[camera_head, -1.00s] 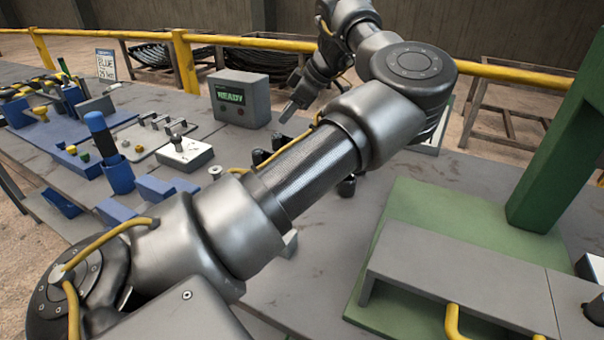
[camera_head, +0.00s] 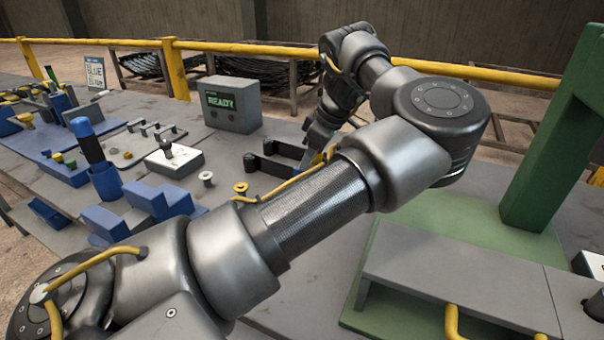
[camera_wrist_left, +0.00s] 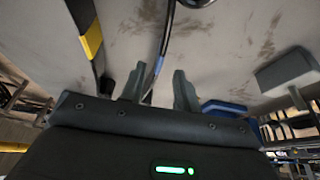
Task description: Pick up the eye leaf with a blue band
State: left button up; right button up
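The eye leaf with a blue band (camera_wrist_left: 164,40) is a thin dark strip in the left wrist view. Its blue band shows close to my fingertips, and a rounded dark end lies at the top edge. My left gripper (camera_wrist_left: 158,84) is open, its two grey fingers on either side of the strip's line. I cannot tell whether they touch it. A second dark leaf with a yellow band (camera_wrist_left: 91,38) lies to the left. In the head view my left gripper (camera_head: 312,152) points down beside dark bars (camera_head: 284,148); my arm hides part of them. My right gripper is not in view.
A grey box reading READY (camera_head: 231,104) stands behind the bars. Blue fixtures and a blue-handled tool (camera_head: 86,140) stand at left. A green press frame (camera_head: 548,140) and grey bench (camera_head: 460,285) stand at right. A yellow rail (camera_head: 240,48) runs behind the table.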

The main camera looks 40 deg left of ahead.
pick_arm(q)
jog(key=shift+x, duration=2.65)
grip_shut()
jog(key=shift+r, duration=0.1)
